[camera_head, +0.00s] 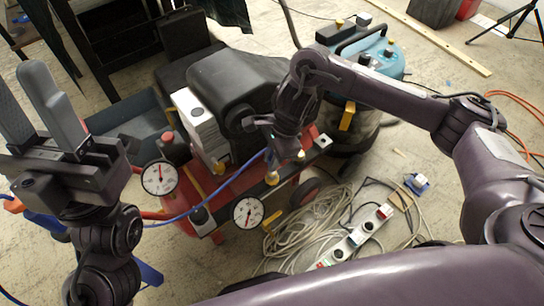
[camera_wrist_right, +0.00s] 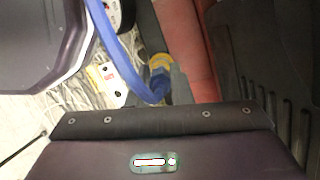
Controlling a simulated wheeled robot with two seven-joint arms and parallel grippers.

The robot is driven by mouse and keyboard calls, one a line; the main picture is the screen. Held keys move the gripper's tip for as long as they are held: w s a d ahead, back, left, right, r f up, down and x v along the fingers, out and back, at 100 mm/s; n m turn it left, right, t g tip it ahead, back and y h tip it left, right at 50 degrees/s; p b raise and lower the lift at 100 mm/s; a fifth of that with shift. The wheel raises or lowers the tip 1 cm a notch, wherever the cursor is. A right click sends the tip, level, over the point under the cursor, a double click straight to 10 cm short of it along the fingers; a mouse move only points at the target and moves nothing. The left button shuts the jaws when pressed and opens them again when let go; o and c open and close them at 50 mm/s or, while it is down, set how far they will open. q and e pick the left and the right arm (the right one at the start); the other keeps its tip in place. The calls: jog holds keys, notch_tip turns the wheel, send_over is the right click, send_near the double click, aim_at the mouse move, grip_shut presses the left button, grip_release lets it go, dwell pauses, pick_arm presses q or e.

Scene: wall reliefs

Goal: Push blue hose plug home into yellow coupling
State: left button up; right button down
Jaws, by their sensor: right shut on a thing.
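My right gripper (camera_head: 272,158) is shut at the end of the blue hose (camera_head: 205,198), above the front of the red compressor (camera_head: 230,205). In the right wrist view the blue hose (camera_wrist_right: 118,55) bends in between the fingers of this gripper (camera_wrist_right: 160,92). The blue plug itself is mostly hidden by the fingers. The yellow coupling (camera_wrist_right: 160,62) shows just beyond the fingertips, close to the hose end; I cannot tell how far the plug is in. My left gripper (camera_head: 30,100) is raised at the left, open and empty, its two fingers apart.
Two white gauges (camera_head: 158,177) (camera_head: 248,212) stand on the compressor front. A black motor cover (camera_head: 235,85) rises behind my right gripper. A blue vacuum (camera_head: 375,50) stands at the back. Coiled cable and a power strip (camera_head: 355,238) lie on the floor.

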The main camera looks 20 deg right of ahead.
jog(key=shift+b, duration=0.5)
dwell(1.3)
jog(key=shift+f+b, duration=1)
jog(key=shift+f, duration=0.05)
jog(key=shift+f+b, duration=0.3)
jog(key=shift+f, duration=0.05)
jog(key=shift+f, duration=0.3)
jog(key=c, duration=1.2)
grip_release()
jog(key=shift+r, duration=0.1)
jog(key=shift+c, duration=0.2)
